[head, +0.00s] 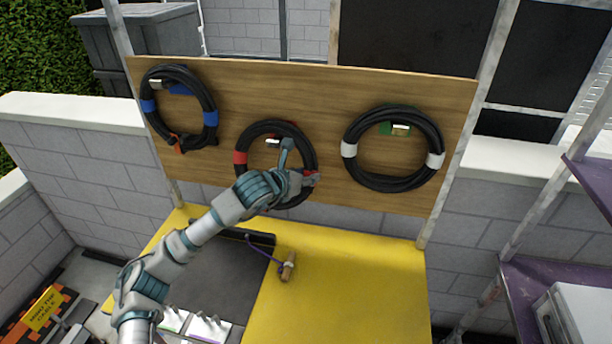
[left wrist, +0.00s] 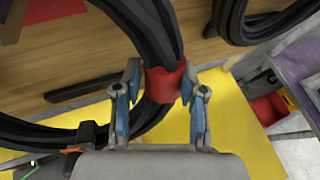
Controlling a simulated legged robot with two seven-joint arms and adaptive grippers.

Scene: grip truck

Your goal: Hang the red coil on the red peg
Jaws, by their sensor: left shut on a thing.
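The red coil (head: 253,133) is a black cable loop with red bands, upright against the wooden board (head: 330,110) in the middle of the head view. My left gripper (head: 303,180) is shut on the red band at its lower right side. In the left wrist view that red band (left wrist: 163,83) sits between the fingers (left wrist: 160,97). A pale peg tip (head: 272,141) shows inside the loop, near its top. My gripper hides part of the loop and the peg's base, and I cannot tell whether the coil rests on the peg. My right gripper is out of view.
A blue-banded coil (head: 148,105) hangs at the board's left and a white-banded coil (head: 348,150) at its right, around a green peg (head: 386,128). Below is a yellow bench top (head: 350,270) with a purple cord (head: 262,254). A purple shelf (head: 540,285) stands at right.

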